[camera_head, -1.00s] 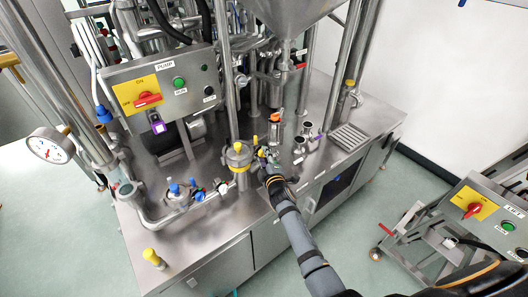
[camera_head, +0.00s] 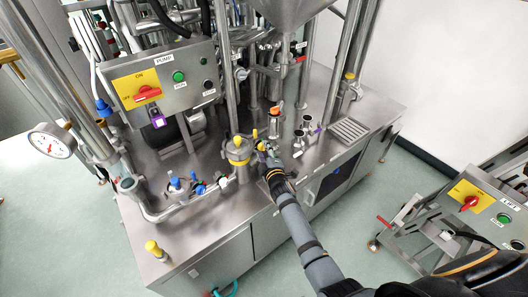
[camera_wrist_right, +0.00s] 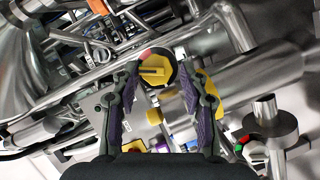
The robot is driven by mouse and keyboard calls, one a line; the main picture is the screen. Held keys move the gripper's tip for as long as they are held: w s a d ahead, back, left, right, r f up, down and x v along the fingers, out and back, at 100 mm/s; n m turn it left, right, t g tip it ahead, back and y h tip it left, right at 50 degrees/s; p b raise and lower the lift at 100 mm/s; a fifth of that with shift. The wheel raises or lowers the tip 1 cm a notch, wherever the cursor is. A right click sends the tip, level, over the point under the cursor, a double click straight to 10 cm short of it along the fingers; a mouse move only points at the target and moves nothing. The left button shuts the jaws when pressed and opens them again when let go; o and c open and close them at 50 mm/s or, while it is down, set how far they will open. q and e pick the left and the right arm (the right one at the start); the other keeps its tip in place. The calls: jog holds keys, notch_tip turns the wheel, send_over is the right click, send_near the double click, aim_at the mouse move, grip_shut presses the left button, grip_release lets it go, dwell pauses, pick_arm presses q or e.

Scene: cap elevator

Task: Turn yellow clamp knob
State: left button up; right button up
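The yellow clamp knob (camera_head: 255,134) stands beside a steel pipe fitting with a yellow-banded clamp (camera_head: 238,152) on the steel bench. My right gripper (camera_head: 264,149) is right up against this spot, just to the right of the fitting. In the right wrist view a yellow knob (camera_wrist_right: 154,69) lies between the fingertips of my right gripper (camera_wrist_right: 157,76). The two fingers are spread, one on each side of the knob. I cannot tell whether either finger touches it. The gripper partly hides the clamp in the head view. My left gripper is not in view.
A pump box (camera_head: 163,88) with a red switch stands behind at the left. Short pipe stubs (camera_head: 306,130) are close right of the gripper. Blue-capped valves (camera_head: 178,185) and a yellow-capped post (camera_head: 154,249) are at the left front. A lift cart (camera_head: 470,215) stands right.

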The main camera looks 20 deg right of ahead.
jog(key=shift+r, duration=0.1)
dwell(0.3)
jog(key=s+r, duration=0.2)
jog(key=s, duration=0.9)
jog(key=shift+s+a, duration=0.2)
jog(key=shift+s, duration=0.2)
jog(key=s+d+f+m+g+b, duration=0.1)
jog(key=s+f+m+g, duration=0.3)
jog(key=f, duration=0.7)
jog(key=s+f+g+b, duration=0.1)
jog(key=s+f, duration=0.6)
jog(key=f, duration=0.5)
jog(key=s+d+f+m+g+b, duration=0.1)
jog(key=s+f+m+g, duration=0.3)
jog(key=f, duration=0.7)
jog(key=s+d+f+m+g, duration=0.1)
jog(key=s+d+f+g, duration=0.1)
jog(key=s+f, duration=0.3)
jog(key=s+d+f+m+g+b, duration=0.1)
jog(key=s+f, duration=0.4)
jog(key=s, duration=0.9)
jog(key=s+d+f+m+g, duration=0.2)
jog(key=s+d+f, duration=0.2)
jog(key=s, duration=0.6)
notch_tip(320, 180, down, 2)
jog(key=shift+d+f+m+g, duration=0.1)
jog(key=shift+d+m+g, duration=0.1)
jog(key=shift+m+g, duration=0.2)
